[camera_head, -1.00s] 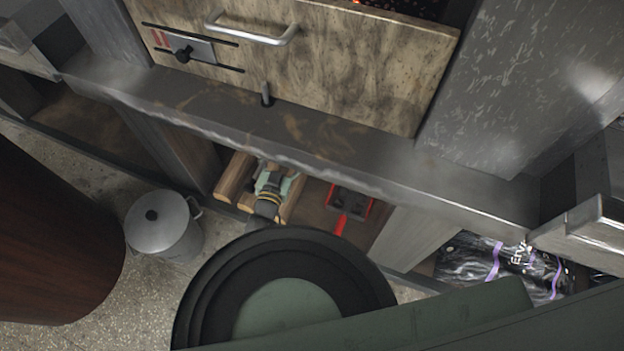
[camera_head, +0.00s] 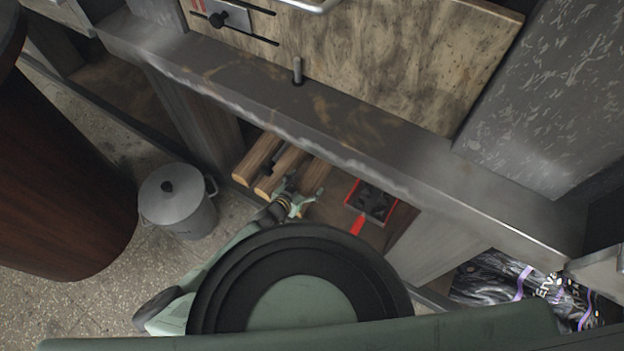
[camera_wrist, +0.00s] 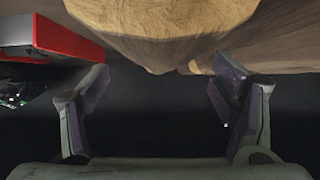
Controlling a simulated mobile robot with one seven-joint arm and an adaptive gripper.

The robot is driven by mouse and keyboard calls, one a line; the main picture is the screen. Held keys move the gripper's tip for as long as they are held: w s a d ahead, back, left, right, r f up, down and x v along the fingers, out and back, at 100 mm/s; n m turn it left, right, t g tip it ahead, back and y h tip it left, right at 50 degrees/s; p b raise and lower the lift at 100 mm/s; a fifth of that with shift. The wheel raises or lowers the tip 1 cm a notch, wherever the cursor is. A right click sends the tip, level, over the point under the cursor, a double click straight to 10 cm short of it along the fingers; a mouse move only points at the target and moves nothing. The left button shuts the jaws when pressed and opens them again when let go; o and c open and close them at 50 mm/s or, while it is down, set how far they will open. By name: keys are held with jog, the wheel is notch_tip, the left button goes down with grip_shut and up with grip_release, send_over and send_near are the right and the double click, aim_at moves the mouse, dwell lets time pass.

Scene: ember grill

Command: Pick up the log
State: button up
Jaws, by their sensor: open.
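Several light brown logs lie side by side on the low shelf under the grill in the head view: a left log (camera_head: 257,157), a middle log (camera_head: 280,172) and a right log (camera_head: 316,174). My gripper (camera_head: 303,198) is open and empty at the front end of the right log, partly covering it. In the wrist view my gripper (camera_wrist: 158,88) has its fingers spread wide. A log's end (camera_wrist: 155,30) fills the top middle, between the fingers in the picture. Whether the fingers touch it cannot be told.
A red and black shovel-like tool (camera_head: 371,201) lies right of the logs; its red edge (camera_wrist: 65,38) shows in the wrist view. The grey ledge (camera_head: 330,140) overhangs the shelf. A lidded metal pot (camera_head: 178,203) stands on the floor at left. A black bag (camera_head: 520,290) is at right.

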aim_at(309, 180)
jog(key=x, duration=0.3)
jog(key=shift+w+f, duration=0.1)
jog(key=shift+w, duration=0.25)
jog(key=shift+c, duration=0.5)
jog(key=shift+d, duration=0.15)
grip_shut()
